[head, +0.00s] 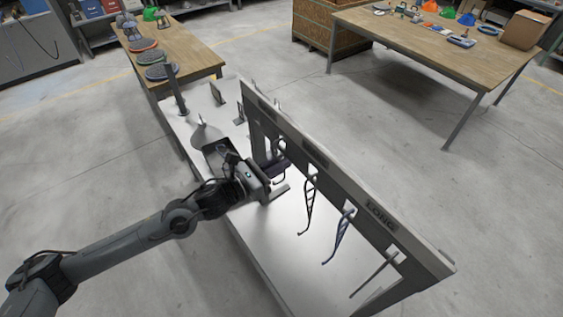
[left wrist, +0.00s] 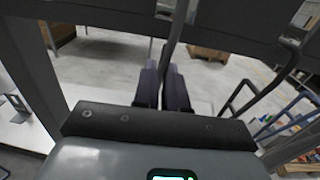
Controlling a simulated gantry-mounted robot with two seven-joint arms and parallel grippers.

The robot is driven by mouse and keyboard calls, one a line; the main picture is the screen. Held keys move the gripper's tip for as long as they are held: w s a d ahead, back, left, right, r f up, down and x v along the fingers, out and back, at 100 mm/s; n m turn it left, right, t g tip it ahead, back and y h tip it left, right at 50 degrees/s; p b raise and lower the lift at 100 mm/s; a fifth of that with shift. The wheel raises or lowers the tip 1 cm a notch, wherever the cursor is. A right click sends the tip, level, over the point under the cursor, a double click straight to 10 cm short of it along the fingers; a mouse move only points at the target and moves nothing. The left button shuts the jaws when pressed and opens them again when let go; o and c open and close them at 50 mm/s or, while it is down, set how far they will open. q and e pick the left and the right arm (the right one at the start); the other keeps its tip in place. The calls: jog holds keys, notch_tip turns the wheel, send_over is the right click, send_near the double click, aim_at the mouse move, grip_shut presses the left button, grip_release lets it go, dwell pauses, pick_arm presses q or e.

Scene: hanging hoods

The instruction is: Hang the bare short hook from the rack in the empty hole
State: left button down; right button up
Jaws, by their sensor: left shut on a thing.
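My left gripper (head: 278,168) is at the left part of the rack (head: 345,195), just below its top beam. In the left wrist view its two dark fingers (left wrist: 163,92) are closed around a thin dark hook rod (left wrist: 178,40), which runs up past the beam. The hook's lower end is hidden by the gripper. Farther along the beam hang a dark hook with a frame-like lower part (head: 308,208), a bluish one (head: 340,236) and a plain thin rod (head: 374,276). The empty hole cannot be made out. My right gripper is not in view.
The rack's beam carries a LONG label (head: 381,216) near its right end. A grey cone-like piece (head: 206,135) and small upright stands (head: 217,94) are on the white table (head: 258,240) behind my gripper. Wooden tables (head: 440,45) stand farther back with open floor between.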

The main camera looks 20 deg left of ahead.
pick_arm(q)
jog(key=shift+v, duration=1.25)
jog(key=shift+s, duration=0.15)
jog(key=v, duration=1)
jog(key=shift+r+b, duration=0.2)
jog(key=shift+b, duration=0.1)
